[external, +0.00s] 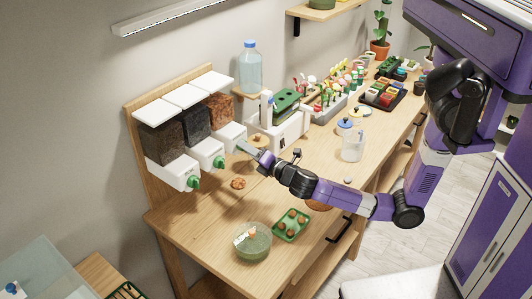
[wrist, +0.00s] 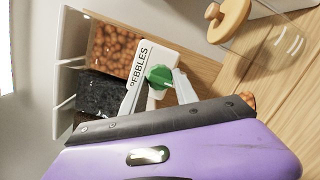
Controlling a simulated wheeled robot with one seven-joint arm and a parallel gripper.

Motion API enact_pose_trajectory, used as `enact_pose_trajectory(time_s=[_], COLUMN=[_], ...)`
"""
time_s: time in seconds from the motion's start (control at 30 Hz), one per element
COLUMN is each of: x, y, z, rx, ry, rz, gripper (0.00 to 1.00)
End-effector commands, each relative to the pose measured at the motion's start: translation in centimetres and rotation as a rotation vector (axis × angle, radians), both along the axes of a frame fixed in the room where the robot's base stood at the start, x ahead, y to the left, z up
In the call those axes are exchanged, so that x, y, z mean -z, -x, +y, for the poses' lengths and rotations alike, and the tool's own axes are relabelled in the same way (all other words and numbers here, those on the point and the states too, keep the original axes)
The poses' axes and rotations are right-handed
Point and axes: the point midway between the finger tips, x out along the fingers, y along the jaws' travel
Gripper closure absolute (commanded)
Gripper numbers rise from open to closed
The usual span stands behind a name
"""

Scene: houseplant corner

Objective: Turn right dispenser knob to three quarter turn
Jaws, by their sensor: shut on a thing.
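The right dispenser (external: 228,132) is the farthest of three on the wooden rack and holds reddish-brown pebbles. In the wrist view its white front (wrist: 158,58) carries a label that seems to read PEBBLES. Its green knob (wrist: 158,75) shows there between my two pale fingers. My gripper (external: 246,147) is at the front of this dispenser and shut on the knob, which it hides in the external view. In the wrist view, my gripper (wrist: 158,88) has one finger on each side of the knob. How far the knob is turned I cannot tell.
The middle dispenser (external: 204,152) and left dispenser (external: 171,174) have green knobs facing out. A white device (external: 283,133) stands just right of my gripper. A glass bowl (external: 252,246) and green tray (external: 291,225) stand nearer the table's front edge.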

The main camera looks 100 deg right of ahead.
Motion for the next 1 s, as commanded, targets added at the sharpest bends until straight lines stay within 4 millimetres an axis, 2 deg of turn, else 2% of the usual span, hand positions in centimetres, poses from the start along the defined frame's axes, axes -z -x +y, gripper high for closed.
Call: enact_pose_trajectory(time_s=[0.37, 1.0], x=[-0.01, -0.19], y=[0.01, 0.11], z=[0.02, -0.1], rx=[-0.001, 0.0], ry=[-0.125, -0.549], rz=[-0.126, -0.549], gripper=[1.0, 1.0])
